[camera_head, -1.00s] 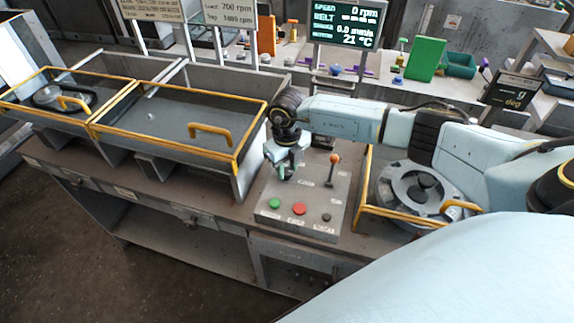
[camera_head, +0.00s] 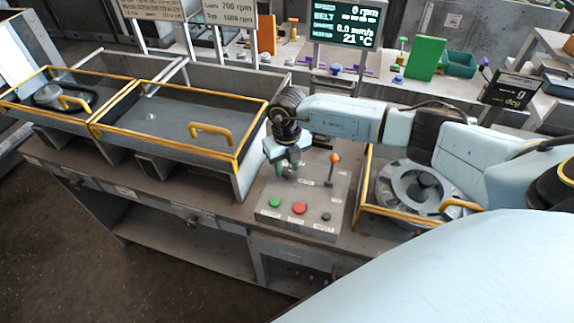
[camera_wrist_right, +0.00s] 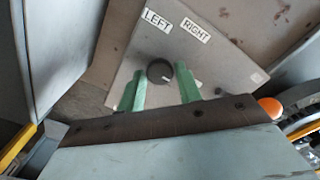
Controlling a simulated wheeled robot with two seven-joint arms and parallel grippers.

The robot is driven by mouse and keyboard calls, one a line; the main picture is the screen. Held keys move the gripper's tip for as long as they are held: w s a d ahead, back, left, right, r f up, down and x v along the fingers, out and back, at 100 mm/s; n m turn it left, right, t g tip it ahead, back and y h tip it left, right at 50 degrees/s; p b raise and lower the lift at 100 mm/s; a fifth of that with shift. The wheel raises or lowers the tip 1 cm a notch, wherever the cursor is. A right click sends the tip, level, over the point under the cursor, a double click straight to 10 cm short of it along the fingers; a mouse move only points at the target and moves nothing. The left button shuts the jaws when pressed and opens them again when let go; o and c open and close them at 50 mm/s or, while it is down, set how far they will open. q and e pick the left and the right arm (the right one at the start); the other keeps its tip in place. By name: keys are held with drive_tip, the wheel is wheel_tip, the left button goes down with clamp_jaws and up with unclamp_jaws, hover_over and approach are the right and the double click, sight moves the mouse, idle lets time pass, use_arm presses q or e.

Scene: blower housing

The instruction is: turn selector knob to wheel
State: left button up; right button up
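The selector knob (camera_wrist_right: 160,71) is a dark round knob on the grey control panel (camera_head: 318,188), with a small pale mark towards its lower right in the wrist view. My right gripper (camera_head: 291,170) reaches down to the panel's upper left part. In the wrist view its two green fingertips (camera_wrist_right: 161,80) stand on either side of the knob, with a gap about as wide as the knob, so they look shut on it. Labels LEFT (camera_wrist_right: 157,20) and RIGHT (camera_wrist_right: 195,30) show beyond the knob. Another label is partly hidden by the right-hand finger. My left gripper is not in view.
The panel carries an orange-tipped lever (camera_head: 334,159), a green button (camera_head: 275,202), a red button (camera_head: 299,208) and a dark knob (camera_head: 326,216). A yellow-edged bin (camera_head: 235,160) stands close on the left and a round housing (camera_head: 410,190) on the right. A display (camera_head: 346,24) reads 0 rpm.

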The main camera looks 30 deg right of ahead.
sight(287, 170)
drive_tip(key=o, duration=0.3)
wheel_tip(287, 170, up, 13)
drive_tip(key=b, duration=0.1)
drive_tip(key=shift+r, duration=0.2)
idle(0.7)
